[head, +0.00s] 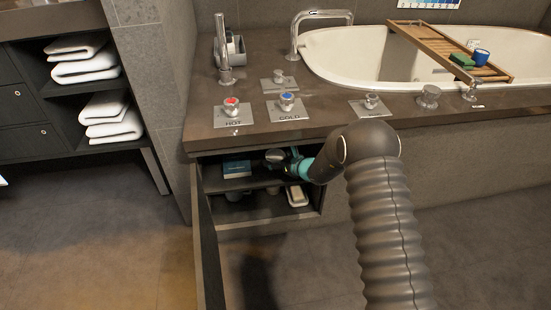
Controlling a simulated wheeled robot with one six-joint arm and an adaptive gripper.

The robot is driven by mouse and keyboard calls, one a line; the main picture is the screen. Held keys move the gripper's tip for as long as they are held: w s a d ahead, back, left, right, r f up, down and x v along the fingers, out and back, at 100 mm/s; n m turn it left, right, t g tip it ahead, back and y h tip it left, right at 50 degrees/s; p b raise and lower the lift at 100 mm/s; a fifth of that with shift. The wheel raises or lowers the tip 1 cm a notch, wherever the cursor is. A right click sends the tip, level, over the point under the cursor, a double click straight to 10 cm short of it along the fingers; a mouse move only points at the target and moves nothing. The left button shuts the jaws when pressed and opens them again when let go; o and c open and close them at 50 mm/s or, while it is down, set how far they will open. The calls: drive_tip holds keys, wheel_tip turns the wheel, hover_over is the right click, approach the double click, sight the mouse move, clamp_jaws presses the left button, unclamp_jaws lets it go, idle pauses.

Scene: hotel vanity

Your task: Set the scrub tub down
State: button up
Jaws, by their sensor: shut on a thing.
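My gripper (285,161) reaches from the right into the open cabinet under the tub deck. It is shut on a small roundish grey thing (273,156), which seems to be the scrub tub. The tub is over the upper shelf (255,183), near the underside of the deck. The view is small and dark there, so I cannot tell whether the tub touches the shelf. My arm and gripper hide part of the cabinet's right side.
A blue box (236,168) stands left of my gripper on the upper shelf. A pale block (297,197) and dim items fill the lower level. The cabinet door (206,250) hangs open at left. The stone deck (330,125) with taps is above.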

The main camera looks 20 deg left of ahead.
drive_tip(key=shift+a, duration=0.15)
drive_tip(key=shift+f, duration=0.15)
drive_tip(key=o, duration=1.2)
